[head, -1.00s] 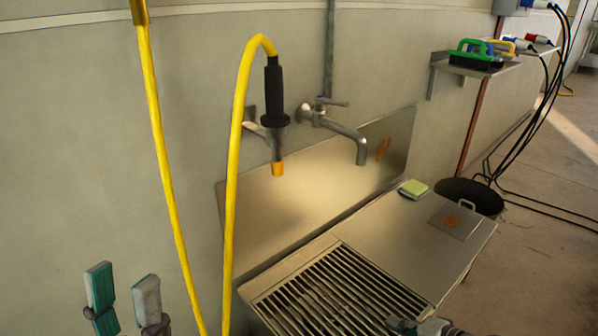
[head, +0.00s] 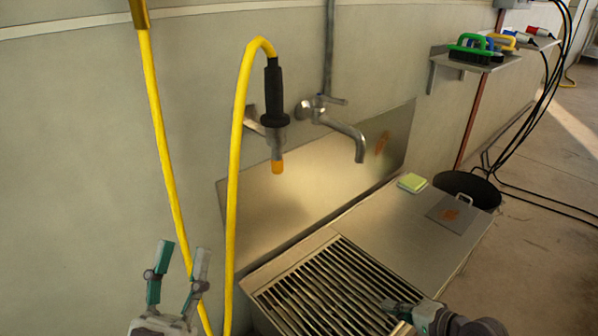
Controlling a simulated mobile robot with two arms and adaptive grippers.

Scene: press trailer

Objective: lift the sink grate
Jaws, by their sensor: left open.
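The sink grate (head: 325,285) is a panel of dark parallel bars in a metal frame, set in the near part of the steel sink unit (head: 400,235). It looks flat in its place. My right gripper (head: 388,304) is at the near right part of the grate, its fingers over the bars. I cannot tell whether it touches them or how far its fingers are apart. My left gripper (head: 184,252) is open and empty, pointing up at the left of the sink, close to the yellow hose. The near edge of the grate is cut off by the picture.
A yellow hose (head: 233,190) with a black spray nozzle (head: 274,95) hangs before the wall. A tap (head: 345,132) reaches over the sink. A green sponge (head: 412,182) and a small plate with a handle (head: 450,213) lie on the drainboard. A black bin (head: 468,188) stands behind.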

